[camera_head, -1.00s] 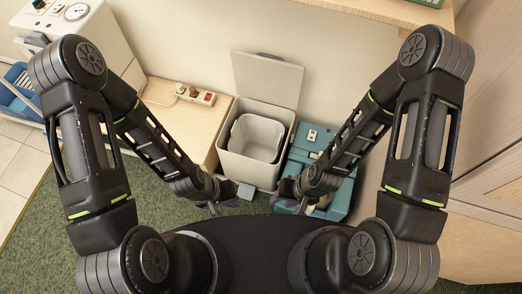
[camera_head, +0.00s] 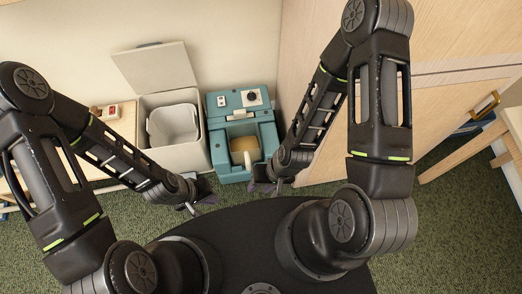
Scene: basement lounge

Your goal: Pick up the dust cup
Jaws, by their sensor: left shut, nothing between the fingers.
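A teal machine (camera_head: 221,110) stands on the carpet against the wall. In its front recess sits a tan cup with a pale upright handle (camera_head: 247,160), which looks like the dust cup (camera_head: 241,144). My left gripper (camera_head: 203,197) is shut and empty, low in front of the white bin and left of the machine. My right gripper (camera_head: 266,187) is just in front of the machine's lower right, close to the handle but not seen holding it. Its fingers are small and dark, so its opening is unclear.
A white bin (camera_head: 186,159) with its lid (camera_head: 155,72) raised and an inner bucket stands left of the machine. A wooden cabinet (camera_head: 330,45) closes off the right. A low wooden unit with a red-switched power strip (camera_head: 112,110) is at left. Green carpet is free at lower right.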

